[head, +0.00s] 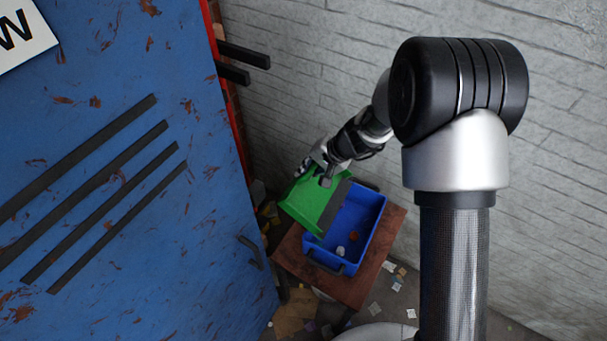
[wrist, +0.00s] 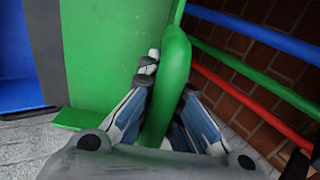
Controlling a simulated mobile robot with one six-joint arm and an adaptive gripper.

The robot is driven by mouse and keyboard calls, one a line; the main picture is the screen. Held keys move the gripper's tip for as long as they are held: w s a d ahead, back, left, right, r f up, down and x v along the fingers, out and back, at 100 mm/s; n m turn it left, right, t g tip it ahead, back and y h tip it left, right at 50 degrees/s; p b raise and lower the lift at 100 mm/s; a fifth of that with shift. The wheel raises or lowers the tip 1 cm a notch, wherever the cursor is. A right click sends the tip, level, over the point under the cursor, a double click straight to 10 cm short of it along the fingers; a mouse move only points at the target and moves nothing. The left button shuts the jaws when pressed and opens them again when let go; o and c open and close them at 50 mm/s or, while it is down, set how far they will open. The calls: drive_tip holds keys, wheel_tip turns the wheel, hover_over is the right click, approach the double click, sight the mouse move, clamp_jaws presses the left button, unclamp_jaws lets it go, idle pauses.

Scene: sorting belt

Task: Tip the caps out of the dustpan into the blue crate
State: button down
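The green dustpan (head: 309,203) is tilted over the left side of the blue crate (head: 372,232) in the head view, its dark grey lip toward the crate. No caps show on its visible surface. A whitish cap (head: 340,251) and an orange-brown cap (head: 354,236) lie on the crate floor; the dustpan hides part of the crate. My gripper (head: 317,164) is at the dustpan's upper end. In the wrist view, its fingers close around the green handle (wrist: 175,75). The pan (wrist: 105,50) and a strip of the crate (wrist: 17,60) show at left.
The crate stands on a brown wooden table (head: 391,228). A large blue scuffed panel (head: 130,180) fills the left. A grey brick wall (head: 320,60) is behind. Litter (head: 397,287) lies on the floor. Blue, green and red rails (wrist: 255,70) run beside the handle in the wrist view.

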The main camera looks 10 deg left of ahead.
drive_tip(key=s+d+r+t+y, duration=0.1)
drive_tip(key=d+y, duration=0.3)
drive_tip(key=d, duration=0.4)
drive_tip(key=s+d+r+t+y, duration=0.1)
drive_tip(key=s+d+r+y, duration=0.1)
drive_tip(key=d+y, duration=0.3)
drive_tip(key=shift+s+d+r+t, duration=0.35)
drive_tip(key=shift+s+d, duration=0.4)
drive_tip(key=shift+d, duration=0.65)
drive_tip(key=shift+r, duration=0.15)
idle(0.4)
idle(0.7)
